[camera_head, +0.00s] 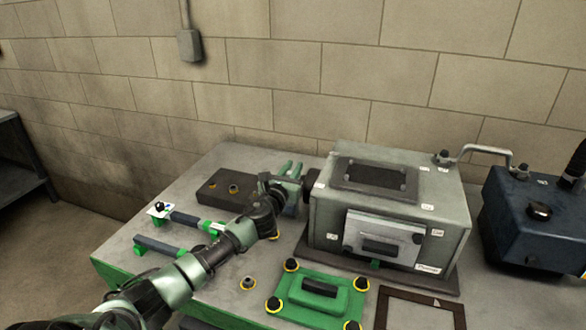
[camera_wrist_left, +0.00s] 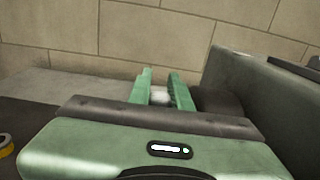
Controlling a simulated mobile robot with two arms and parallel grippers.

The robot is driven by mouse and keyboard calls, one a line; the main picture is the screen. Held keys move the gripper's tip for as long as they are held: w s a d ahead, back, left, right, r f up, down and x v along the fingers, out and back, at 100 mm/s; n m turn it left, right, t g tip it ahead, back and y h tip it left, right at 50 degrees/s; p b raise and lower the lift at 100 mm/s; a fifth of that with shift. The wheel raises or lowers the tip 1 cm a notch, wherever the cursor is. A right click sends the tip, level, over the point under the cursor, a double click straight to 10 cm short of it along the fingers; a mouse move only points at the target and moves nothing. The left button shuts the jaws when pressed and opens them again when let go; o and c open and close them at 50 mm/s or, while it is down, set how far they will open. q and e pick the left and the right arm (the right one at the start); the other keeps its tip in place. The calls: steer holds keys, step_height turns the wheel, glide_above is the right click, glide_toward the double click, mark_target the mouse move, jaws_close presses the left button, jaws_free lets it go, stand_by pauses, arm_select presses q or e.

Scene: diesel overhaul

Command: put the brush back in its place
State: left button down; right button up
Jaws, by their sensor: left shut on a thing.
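My left gripper (camera_head: 291,168) is over the back of the bench, just left of the grey metal box. Its two green fingers also show in the left wrist view (camera_wrist_left: 161,90). They are shut on a small pale thing (camera_wrist_left: 160,97), which I take to be part of the brush. The rest of the brush is hidden by the gripper, so its bristles and tilt cannot be told. My right gripper is not in view.
The grey box (camera_head: 335,220) stands close right of the gripper. A dark block (camera_head: 212,188) with yellow-ringed holes lies left of it. Dark bars with green ends (camera_head: 158,246) lie at left. A green plate (camera_head: 343,298) is in front, a blue tank (camera_head: 510,225) at right.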

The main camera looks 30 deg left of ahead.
arm_select(q)
steer(key=shift+f, duration=0.25)
steer(key=c, duration=1.2)
jaws_free()
steer(key=shift+s, duration=0.15)
